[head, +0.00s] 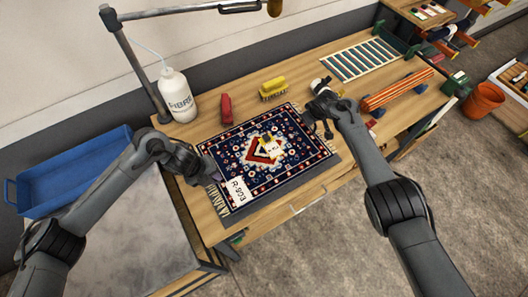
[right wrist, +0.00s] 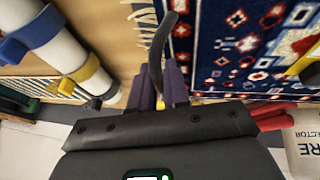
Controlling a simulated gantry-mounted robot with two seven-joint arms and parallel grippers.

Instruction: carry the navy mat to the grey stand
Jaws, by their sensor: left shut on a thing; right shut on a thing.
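The navy mat (head: 290,135), a patterned rug with a red and white centre, lies flat on the wooden bench over a dark grey sheet or board. It also shows in the right wrist view (right wrist: 215,75). My left gripper (head: 214,178) is shut at its left edge, beside the R-903 tag. My right gripper (head: 322,122) is at its far right edge; in the right wrist view its fingers (right wrist: 160,88) are shut around a dark curved strip by the mat's fringe. The grey stand (head: 130,245), a flat grey-topped table, is at the lower left.
A blue tray (head: 75,170) lies at the stand's back. A white bottle (head: 176,95), red object (head: 226,108) and yellow brush (head: 273,88) stand behind the mat. Orange rolls (head: 397,90) lie to the right. The stand's front top is clear.

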